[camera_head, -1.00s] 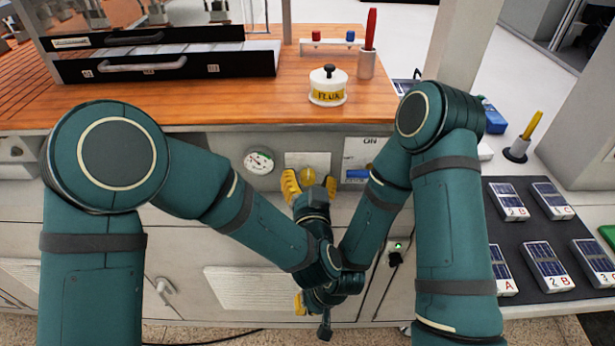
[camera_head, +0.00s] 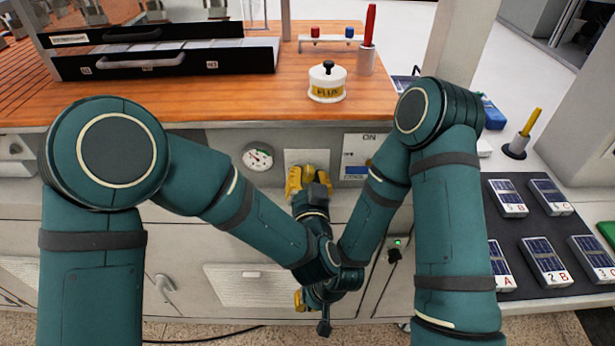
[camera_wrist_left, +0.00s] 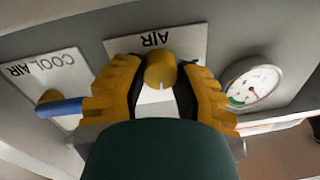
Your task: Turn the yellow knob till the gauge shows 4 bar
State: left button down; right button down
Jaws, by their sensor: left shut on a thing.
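The yellow knob (camera_wrist_left: 160,72) is in the left wrist view, below the AIR label, with a pale line on its face. My left gripper (camera_head: 307,182) is shut on it, one yellow finger on each side; the jaws also show in the left wrist view (camera_wrist_left: 158,88). In the head view the gripper mostly hides the knob. The round gauge (camera_head: 257,157) is left of the gripper on the panel, and it also shows in the left wrist view (camera_wrist_left: 252,83); its figures are too small to read. My right gripper (camera_head: 301,301) is low, mostly hidden behind my arms.
A COOL AIR plate with a blue handle (camera_wrist_left: 62,107) is close beside the fingers in the left wrist view. A FLUX pot (camera_head: 327,82) stands on the wooden bench top (camera_head: 215,105) above. A dark mat (camera_head: 520,222) with several small panels lies at right.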

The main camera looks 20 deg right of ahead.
pick_arm(q)
jog(key=shift+d+r+m, duration=0.1)
jog(key=shift+m, duration=0.3)
jog(key=m, duration=0.3)
jog(key=shift+m+b, duration=0.3)
jog(key=shift+b, duration=0.05)
jog(key=shift+m, duration=1.9)
jog(key=c, duration=0.6)
grip_release()
jog(key=v, duration=1.2)
jog(key=shift+f, duration=0.25)
